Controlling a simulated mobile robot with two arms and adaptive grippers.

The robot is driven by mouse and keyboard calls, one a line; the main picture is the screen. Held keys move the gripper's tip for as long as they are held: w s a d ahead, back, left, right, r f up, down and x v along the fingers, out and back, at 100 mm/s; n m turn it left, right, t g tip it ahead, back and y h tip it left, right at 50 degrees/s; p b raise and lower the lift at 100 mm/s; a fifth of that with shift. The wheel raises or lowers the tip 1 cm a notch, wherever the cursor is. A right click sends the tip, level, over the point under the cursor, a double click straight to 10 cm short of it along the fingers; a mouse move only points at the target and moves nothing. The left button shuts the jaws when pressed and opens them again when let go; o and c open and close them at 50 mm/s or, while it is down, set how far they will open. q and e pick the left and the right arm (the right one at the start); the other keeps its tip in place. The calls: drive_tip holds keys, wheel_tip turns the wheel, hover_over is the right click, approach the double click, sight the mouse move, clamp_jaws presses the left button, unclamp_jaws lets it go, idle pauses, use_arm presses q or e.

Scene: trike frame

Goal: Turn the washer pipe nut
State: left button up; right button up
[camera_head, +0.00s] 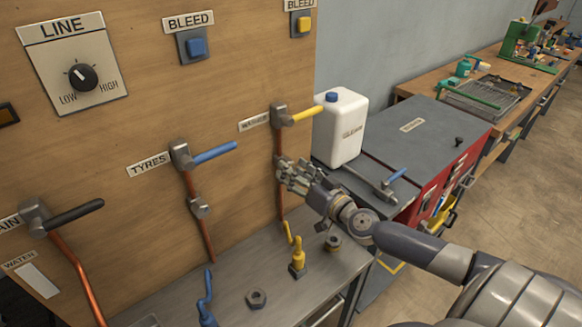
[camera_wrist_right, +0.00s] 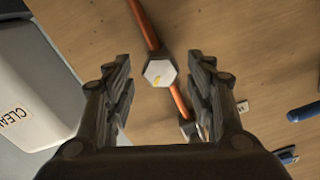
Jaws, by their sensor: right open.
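The washer pipe (camera_head: 280,207) is a copper pipe running down the wooden panel at the right, below a valve (camera_head: 279,116) with a yellow lever. In the wrist view, the right gripper (camera_wrist_right: 161,85) is open, one finger on each side of the nut with gaps between. My left gripper is out of view.
The tyres pipe with its blue lever (camera_head: 214,152) and nut (camera_head: 199,207) is to the left. A white jug (camera_head: 341,128) stands close on the right.

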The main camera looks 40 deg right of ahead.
drive_tip(key=shift+w+a, duration=0.1)
drive_tip(key=shift+w, duration=0.8)
drive_tip(key=c, duration=1.1)
drive_tip(key=shift+o, duration=0.2)
drive_tip(key=shift+m+p, duration=1.2)
drive_tip(key=shift+m, duration=5.7)
